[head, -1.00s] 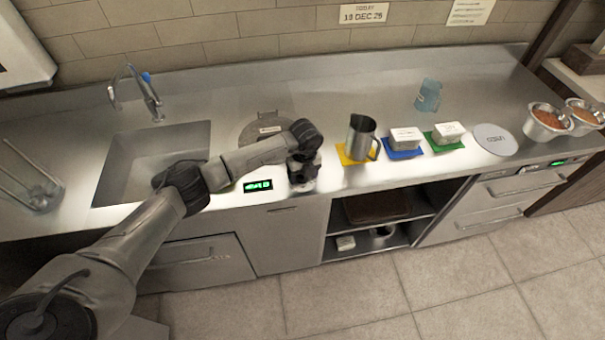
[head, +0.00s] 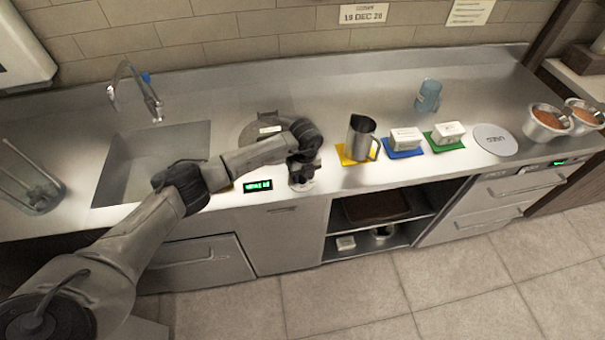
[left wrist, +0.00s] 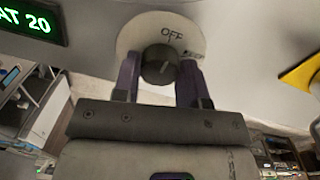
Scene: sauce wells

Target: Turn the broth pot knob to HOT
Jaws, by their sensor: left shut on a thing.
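The dark round knob (left wrist: 160,66) sits on a pale round dial plate (left wrist: 140,34) in the left wrist view. The knob's light mark points up and slightly right. My left gripper (left wrist: 158,78) is shut on the knob, one finger on each side. In the head view my left gripper (head: 301,178) hides the knob at the counter's front edge. The broth pot's round lid (head: 252,134) lies behind my arm, partly hidden. My right gripper is not in view.
A metal pitcher (head: 361,138) stands close on the right on a yellow mat (head: 346,160). A sink (head: 150,165) is on the left.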

